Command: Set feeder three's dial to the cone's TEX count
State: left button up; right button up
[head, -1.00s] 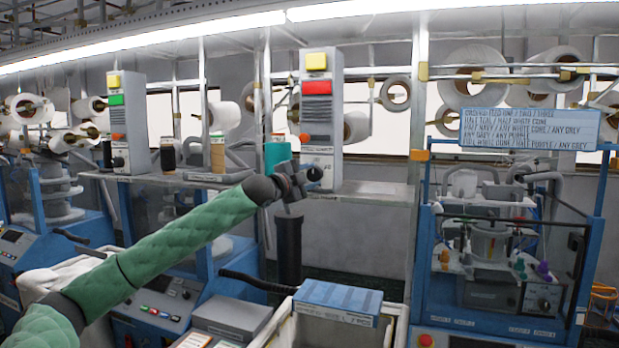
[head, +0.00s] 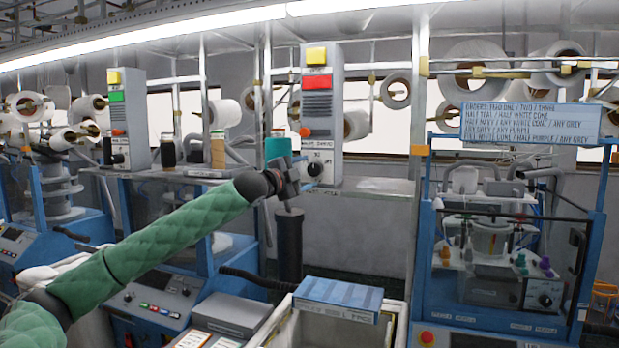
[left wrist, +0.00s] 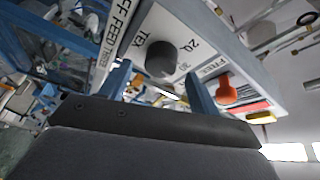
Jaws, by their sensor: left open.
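The feeder box (head: 321,115) stands upright in the middle of the head view, with a yellow block and a red panel at its top. Its black dial (head: 315,169) is low on its face. In the left wrist view the dial (left wrist: 162,58) has TEX, 20 and 30 printed around it; its pointer is not clear. My left gripper (head: 302,172) is at the dial. Its blue fingers (left wrist: 160,85) are open, one on each side below the knob; I cannot tell whether they touch. A teal cone (head: 278,148) stands left of the box, partly behind my arm. My right gripper is not in view.
An orange knob (left wrist: 232,91) sits close beside my right-hand finger in the wrist view. A similar feeder box (head: 128,120) with a green panel stands further left. A blue-framed machine with an orders sign (head: 530,122) is at the right. A box-topped bin (head: 338,300) stands below.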

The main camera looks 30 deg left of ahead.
pick_arm(q)
jog(key=shift+s+a+f+b, duration=0.15)
jog(key=shift+s+b, duration=0.3)
jog(key=shift+s, duration=0.4)
jog(key=shift+s+a+b, duration=0.1)
jog(key=shift+s+b, duration=0.3)
jog(key=shift+s, duration=0.5)
jog(key=shift+s+a+f+b, duration=0.15)
jog(key=shift+s+b, duration=0.3)
jog(key=shift+s, duration=0.4)
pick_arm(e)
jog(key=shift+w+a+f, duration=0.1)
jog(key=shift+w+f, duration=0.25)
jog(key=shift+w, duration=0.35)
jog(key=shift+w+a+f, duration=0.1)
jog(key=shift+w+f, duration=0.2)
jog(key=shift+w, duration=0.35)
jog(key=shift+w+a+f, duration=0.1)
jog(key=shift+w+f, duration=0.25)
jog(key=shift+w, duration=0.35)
